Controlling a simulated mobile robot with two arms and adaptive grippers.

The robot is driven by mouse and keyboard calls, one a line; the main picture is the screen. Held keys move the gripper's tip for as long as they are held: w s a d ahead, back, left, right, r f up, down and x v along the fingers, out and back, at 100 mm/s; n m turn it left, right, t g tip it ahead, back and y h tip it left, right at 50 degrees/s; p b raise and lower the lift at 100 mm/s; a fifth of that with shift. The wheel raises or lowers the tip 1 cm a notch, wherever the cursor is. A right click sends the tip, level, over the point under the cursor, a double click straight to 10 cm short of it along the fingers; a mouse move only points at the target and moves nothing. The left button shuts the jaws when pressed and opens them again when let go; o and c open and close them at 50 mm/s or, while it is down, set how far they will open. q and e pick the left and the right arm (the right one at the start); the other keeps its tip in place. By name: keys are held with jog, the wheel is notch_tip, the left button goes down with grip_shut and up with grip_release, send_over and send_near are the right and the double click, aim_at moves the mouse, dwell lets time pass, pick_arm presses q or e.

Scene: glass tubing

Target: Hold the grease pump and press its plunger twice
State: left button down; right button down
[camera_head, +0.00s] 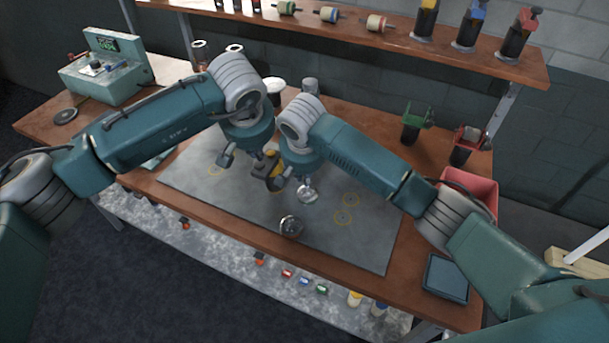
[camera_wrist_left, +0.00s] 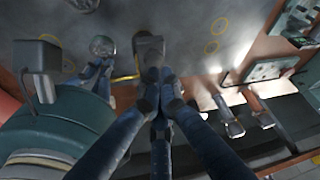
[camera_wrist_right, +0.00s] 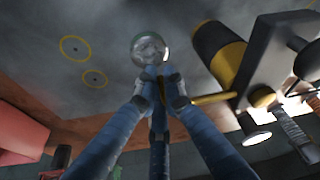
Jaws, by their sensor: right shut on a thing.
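The grease pump (camera_wrist_right: 220,48) seems to be the black cylinder with yellow bands in the right wrist view. It stands out as a small black and yellow thing between my grippers in the head view. A thin yellow bar (camera_wrist_right: 215,97) runs from beside it to my right fingers. My right gripper (camera_wrist_right: 158,78) is shut, with a small dark yellow part between its fingers. My left gripper (camera_wrist_left: 158,80) has its fingertips close together at a dark block (camera_wrist_left: 150,48) with a yellow edge. Whether they grip it is unclear. The plunger cannot be made out.
A round shiny thing (camera_wrist_right: 150,48) shows just past my right fingertips; another (camera_head: 291,226) sits near the grey mat's (camera_head: 350,240) front edge. The right part of the mat is clear.

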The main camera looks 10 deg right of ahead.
dwell(0.4)
pick_arm(q)
jog(key=shift+f, duration=1.25)
jog(key=shift+r, duration=0.8)
jog(key=shift+f, duration=0.85)
jog(key=shift+r, duration=0.85)
